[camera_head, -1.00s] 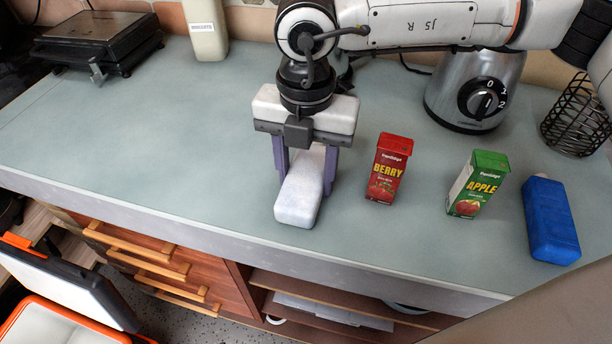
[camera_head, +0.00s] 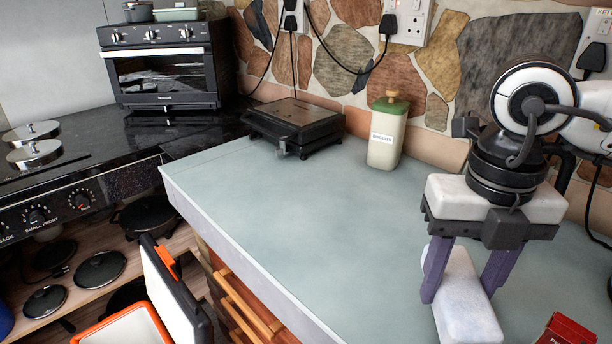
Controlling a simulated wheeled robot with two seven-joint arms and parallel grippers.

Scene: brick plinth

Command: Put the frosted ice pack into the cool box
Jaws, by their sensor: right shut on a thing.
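The frosted ice pack (camera_head: 468,312), a pale white block, is at the lower right of the head view. My right gripper (camera_head: 464,284) points down and is shut on it, with a purple finger on each side. I cannot tell whether the pack touches the counter. The cool box (camera_head: 122,328), with an orange rim and pale inside, is at the lower left, below the counter. Its dark-edged white lid (camera_head: 180,300) stands open on the side towards the counter. Only part of the box shows. My left gripper is out of view.
The grey-green counter (camera_head: 290,215) is clear between the pack and its left edge. A hot-plate grill (camera_head: 293,122) and a biscuit jar (camera_head: 387,135) stand at the back. A red carton (camera_head: 566,330) is close right of the pack. A black stove top (camera_head: 90,150) is left.

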